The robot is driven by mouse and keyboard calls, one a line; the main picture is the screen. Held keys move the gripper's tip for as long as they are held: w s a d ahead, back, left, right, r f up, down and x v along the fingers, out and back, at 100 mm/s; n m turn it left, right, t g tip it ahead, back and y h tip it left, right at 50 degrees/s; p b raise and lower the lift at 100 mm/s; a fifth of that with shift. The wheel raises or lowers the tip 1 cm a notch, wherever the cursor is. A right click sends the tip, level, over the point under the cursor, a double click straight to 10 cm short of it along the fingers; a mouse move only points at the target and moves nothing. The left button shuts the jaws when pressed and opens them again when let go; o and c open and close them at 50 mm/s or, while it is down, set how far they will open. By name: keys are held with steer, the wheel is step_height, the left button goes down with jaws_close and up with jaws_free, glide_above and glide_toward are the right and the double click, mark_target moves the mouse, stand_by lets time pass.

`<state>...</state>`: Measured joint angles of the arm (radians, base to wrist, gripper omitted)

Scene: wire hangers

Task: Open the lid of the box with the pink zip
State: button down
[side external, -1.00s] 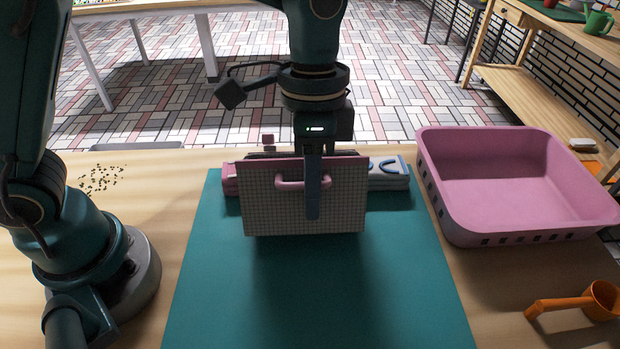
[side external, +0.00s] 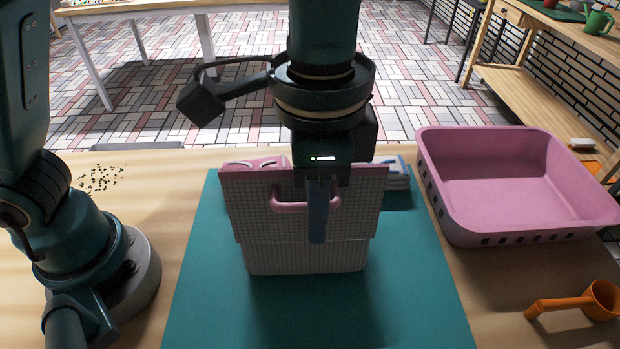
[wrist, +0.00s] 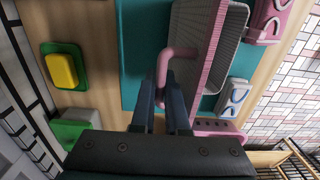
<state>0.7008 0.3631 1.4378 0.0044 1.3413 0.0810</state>
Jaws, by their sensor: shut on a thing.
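The box shows as a grey gridded panel with a pink upper edge (side external: 350,215), standing steeply on the teal mat. A pink handle (side external: 277,206) sits on its face; it also shows in the wrist view (wrist: 181,53). A second grey gridded part (side external: 305,260) shows directly below the panel. I cannot see clearly how the two parts join. My gripper (side external: 317,235) is shut on the handle, its fingers straddling the bar; they also show in the wrist view (wrist: 162,95). The zip itself is not clearly visible.
The box stands on a teal mat (side external: 220,310). Pink-marked (side external: 250,163) and blue-marked (side external: 397,178) items lie behind it. A pink basket (side external: 520,160) stands right, with an orange scoop (side external: 570,302) nearer. The mat's front is clear.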

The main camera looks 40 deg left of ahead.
steer(key=s+d+f+t+y, duration=0.1)
steer(key=s+d+f, duration=0.1)
steer(key=s+d, duration=0.3)
steer(key=shift+s+d, duration=0.3)
stand_by(0.5)
steer(key=c, duration=1)
jaws_free()
steer(key=shift+o, duration=0.2)
steer(key=r, duration=0.6)
steer(key=shift+s+d, duration=0.35)
steer(key=shift+s, duration=0.05)
